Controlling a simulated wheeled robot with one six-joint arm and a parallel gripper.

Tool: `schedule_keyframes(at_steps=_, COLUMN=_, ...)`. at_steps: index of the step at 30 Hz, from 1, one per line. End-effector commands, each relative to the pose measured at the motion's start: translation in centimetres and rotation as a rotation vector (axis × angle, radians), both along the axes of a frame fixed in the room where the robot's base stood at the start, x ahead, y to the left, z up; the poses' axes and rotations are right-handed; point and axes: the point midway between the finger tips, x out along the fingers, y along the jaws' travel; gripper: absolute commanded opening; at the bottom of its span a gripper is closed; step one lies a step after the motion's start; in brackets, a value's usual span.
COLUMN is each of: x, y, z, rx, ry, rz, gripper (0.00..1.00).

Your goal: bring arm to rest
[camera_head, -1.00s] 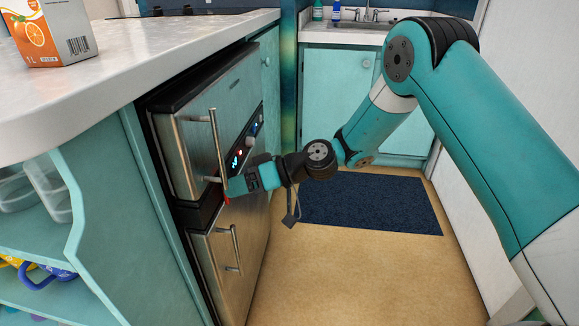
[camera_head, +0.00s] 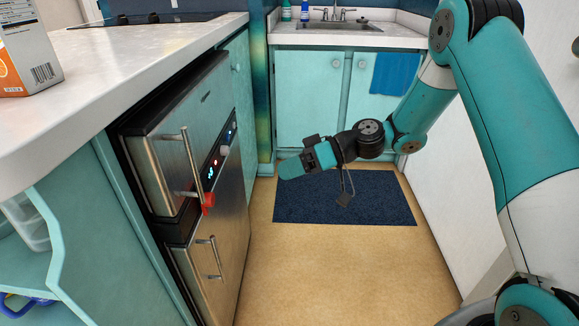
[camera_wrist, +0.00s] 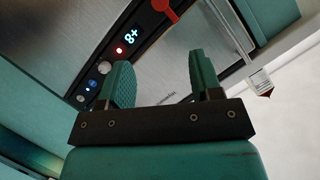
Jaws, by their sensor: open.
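My gripper (camera_head: 284,171) is out in front of the stainless oven (camera_head: 207,115), well to the right of its handle (camera_head: 190,160) and clear of it. In the wrist view its two teal fingers (camera_wrist: 158,85) are apart with nothing between them. The arm is still stretched forward over the floor. The oven door looks closed, with a red piece (camera_head: 208,204) at the lower end of the handle and a lit display (camera_wrist: 131,37) beside it.
A counter (camera_head: 120,75) with a juice carton (camera_head: 25,50) is on the left, above open shelves. A lower drawer handle (camera_head: 215,258) juts out below the oven. A dark blue mat (camera_head: 345,205) lies on the clear floor. Sink cabinets (camera_head: 310,95) stand at the back, a white wall on the right.

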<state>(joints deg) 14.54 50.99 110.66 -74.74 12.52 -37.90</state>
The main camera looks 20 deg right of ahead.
Motion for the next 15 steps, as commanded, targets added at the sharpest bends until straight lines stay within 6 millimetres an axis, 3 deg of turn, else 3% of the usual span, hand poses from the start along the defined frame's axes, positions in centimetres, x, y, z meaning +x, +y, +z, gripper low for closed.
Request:
schedule_keyframes(at_steps=7, x=-0.1, y=0.2, z=0.1, rx=-0.004, ry=0.001, rz=0.003, gripper=0.59)
schedule_keyframes(at_steps=10, x=-0.8, y=1.0, z=1.1, rx=-0.041, ry=0.012, rz=0.027, gripper=0.59)
schedule_keyframes(at_steps=15, x=-5.0, y=3.6, z=4.7, rx=-0.218, ry=0.077, rz=0.094, gripper=0.59)
